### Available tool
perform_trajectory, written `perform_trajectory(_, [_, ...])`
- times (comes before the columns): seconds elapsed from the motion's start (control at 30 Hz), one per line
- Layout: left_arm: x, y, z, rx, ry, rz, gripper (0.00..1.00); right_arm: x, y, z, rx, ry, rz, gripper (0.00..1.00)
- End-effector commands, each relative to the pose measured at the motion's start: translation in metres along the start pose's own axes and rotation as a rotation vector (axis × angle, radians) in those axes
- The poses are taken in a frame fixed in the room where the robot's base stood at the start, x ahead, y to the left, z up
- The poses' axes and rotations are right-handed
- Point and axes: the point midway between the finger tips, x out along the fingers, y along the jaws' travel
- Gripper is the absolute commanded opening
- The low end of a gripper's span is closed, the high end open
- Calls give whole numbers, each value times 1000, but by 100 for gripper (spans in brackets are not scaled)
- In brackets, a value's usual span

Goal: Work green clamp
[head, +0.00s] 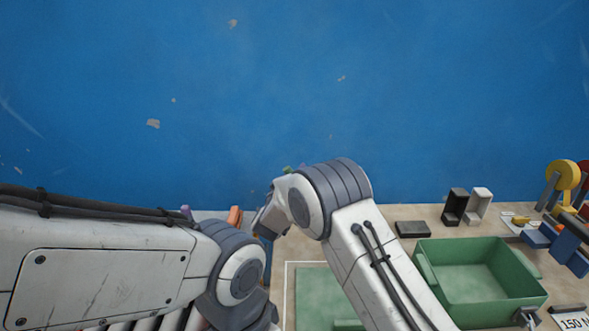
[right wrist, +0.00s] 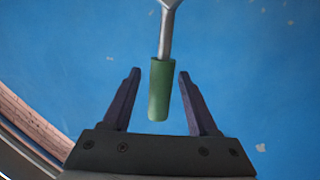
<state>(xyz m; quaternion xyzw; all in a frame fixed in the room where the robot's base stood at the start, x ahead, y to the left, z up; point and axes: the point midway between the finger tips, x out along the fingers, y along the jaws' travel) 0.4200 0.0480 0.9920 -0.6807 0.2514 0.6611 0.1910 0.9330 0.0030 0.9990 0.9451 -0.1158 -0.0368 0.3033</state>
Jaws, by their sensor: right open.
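The green clamp's handle (right wrist: 159,92) shows in the right wrist view as a green grip on a metal rod that runs up out of the frame. My right gripper (right wrist: 159,74) is open, with one dark finger on each side of the green grip and a gap visible on both sides. In the head view my right arm hides most of this spot; a small green bit (head: 288,170) shows just above the arm, and I cannot tell for sure that it is the handle. The rest of the clamp is hidden. My left arm comes in from the left, but its fingers are not seen.
A blue wall (head: 400,90) fills the back. On the bench to the right stand a green bin (head: 475,247), a black block (head: 412,229), black and white holders (head: 454,206), and yellow, red and blue tools. A green panel (head: 315,285) lies partly behind my arms.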

Motion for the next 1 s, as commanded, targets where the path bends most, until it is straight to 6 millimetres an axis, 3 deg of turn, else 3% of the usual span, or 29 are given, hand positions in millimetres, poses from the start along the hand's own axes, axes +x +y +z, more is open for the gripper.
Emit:
perform_trajectory(0.2, [-3, 0, 0, 0, 0, 0, 50, 18, 0, 0, 0, 0, -1, 60])
perform_trajectory(0.5, [-3, 0, 0, 0, 0, 0, 50, 20, 0, 0, 0, 0, -2, 60])
perform_trajectory(0.67, [-3, 0, 0, 0, 0, 0, 50, 20, 0, 0, 0, 0, -2, 0])
perform_trajectory(1.0, [-3, 0, 0, 0, 0, 0, 50, 20, -1, 0, 1, 0, -2, 0])
